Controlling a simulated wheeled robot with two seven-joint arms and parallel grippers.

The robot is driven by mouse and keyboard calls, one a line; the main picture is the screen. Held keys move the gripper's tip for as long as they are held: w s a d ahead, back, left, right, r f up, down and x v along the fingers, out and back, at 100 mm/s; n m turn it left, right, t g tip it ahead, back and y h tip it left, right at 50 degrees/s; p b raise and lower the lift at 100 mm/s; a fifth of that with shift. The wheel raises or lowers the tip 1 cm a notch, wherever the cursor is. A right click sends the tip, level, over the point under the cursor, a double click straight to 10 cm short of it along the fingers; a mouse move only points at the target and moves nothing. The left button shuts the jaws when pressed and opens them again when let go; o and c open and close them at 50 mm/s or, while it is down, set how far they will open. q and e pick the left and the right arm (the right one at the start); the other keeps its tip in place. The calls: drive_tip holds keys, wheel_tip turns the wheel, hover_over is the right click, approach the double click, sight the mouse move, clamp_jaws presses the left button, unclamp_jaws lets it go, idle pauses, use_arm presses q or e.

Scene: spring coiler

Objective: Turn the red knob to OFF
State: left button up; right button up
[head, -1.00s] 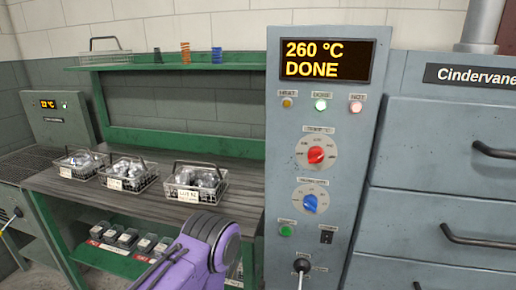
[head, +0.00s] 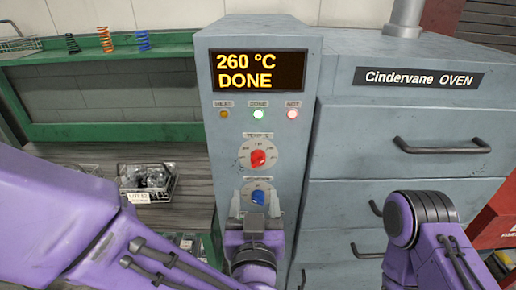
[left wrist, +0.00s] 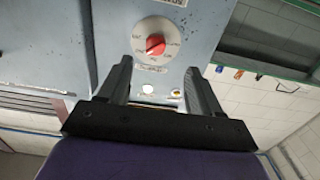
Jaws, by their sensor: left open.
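The red knob (head: 258,159) sits on a pale round dial on the grey oven control panel (head: 215,130). It also shows in the left wrist view (left wrist: 155,44), where the picture is turned upside down. My left gripper (head: 256,205) is in front of the panel, below the red knob in the head view. In the left wrist view the two fingers of my left gripper (left wrist: 159,70) are apart and empty, with the red knob beyond their tips. The dial lettering is too small to read surely. My right gripper is outside the frames.
A blue knob (head: 258,196) sits below the red one, partly behind my left gripper. The display (head: 258,71) reads 260 °C DONE; the DONE lamp (head: 258,114) glows. Oven drawers with handles (head: 440,146) stand to the right. A wire basket (head: 148,181) stands on the left bench.

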sight(258, 165)
use_arm(q)
drive_tip(key=w+p, duration=0.1)
drive_tip(key=w, duration=0.2)
drive_tip(key=w+p, duration=0.1)
drive_tip(key=w, duration=0.6)
drive_tip(key=shift+w+d+r+p, duration=0.25)
drive_tip(key=shift+r+p, duration=0.1)
drive_tip(key=shift+p, duration=0.05)
drive_tip(key=c, duration=1)
